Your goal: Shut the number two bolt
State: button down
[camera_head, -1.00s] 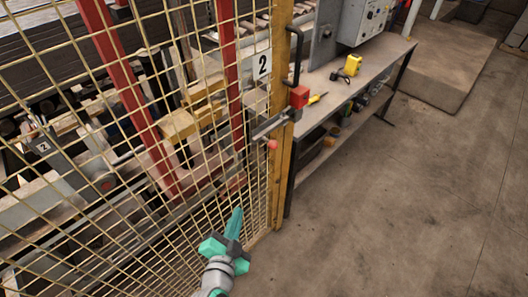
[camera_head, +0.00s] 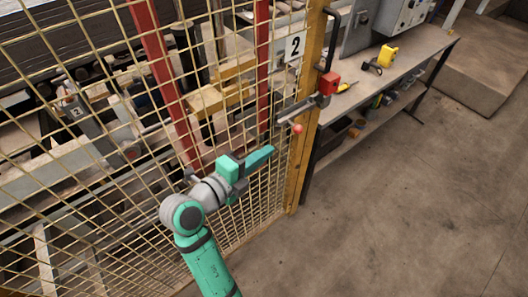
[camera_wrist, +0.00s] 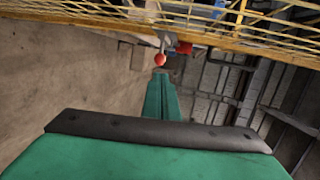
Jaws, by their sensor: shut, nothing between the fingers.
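The number two bolt (camera_head: 297,107) is a grey bar on the yellow mesh gate, below the white "2" sign (camera_head: 295,46). A red ball knob (camera_head: 298,129) hangs at the bolt, and a red block (camera_head: 329,83) sits at its right end by the yellow post. My gripper (camera_head: 272,149) is shut and empty, left of the knob and a little below it, apart from it in the head view. In the wrist view the red knob (camera_wrist: 160,60) shows just beyond my shut fingertips (camera_wrist: 160,72); I cannot tell the exact gap.
The yellow mesh fence (camera_head: 110,190) stands close behind and left of my arm. A yellow post (camera_head: 308,110) with a black handle (camera_head: 330,35) borders it. A workbench (camera_head: 415,62) holds a yellow tool (camera_head: 388,53). The floor (camera_head: 400,210) at right is clear.

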send_near(295, 131)
jog(key=x, duration=0.5)
jog(key=shift+w+d+f, duration=0.1)
jog(key=shift+d, duration=0.1)
jog(key=shift+w+d, duration=0.2)
jog(key=shift+w, duration=0.2)
jog(key=shift+d, duration=0.1)
